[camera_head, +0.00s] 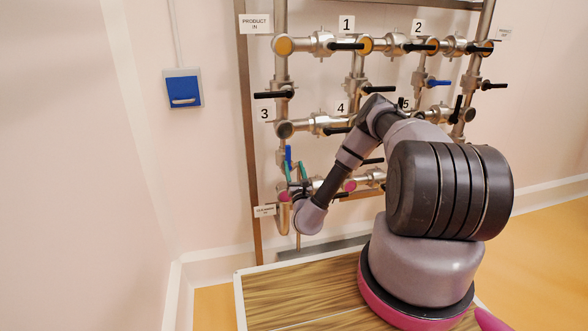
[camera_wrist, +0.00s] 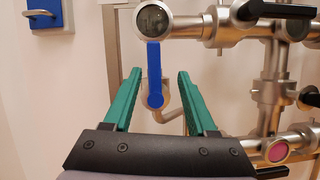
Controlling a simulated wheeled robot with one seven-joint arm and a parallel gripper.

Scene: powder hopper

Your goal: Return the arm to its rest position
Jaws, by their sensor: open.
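My gripper (camera_wrist: 160,92) is open in the wrist view, with two green fingers spread apart. A blue valve handle (camera_wrist: 155,75) hangs down from a round pipe end (camera_wrist: 154,20) and shows between the fingers. I see nothing held in the gripper. In the head view my gripper (camera_head: 294,166) points up at the left side of the pipe rack, close to the blue handle (camera_head: 288,156). My arm reaches left from its base; whether a finger touches the handle cannot be told.
A steel pipe rack (camera_head: 281,65) with several black-handled valves and numbered labels stands against the wall. A second blue handle (camera_head: 438,83) sits further right. A blue box (camera_head: 183,89) is on the wall at left. Floor shows free at right.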

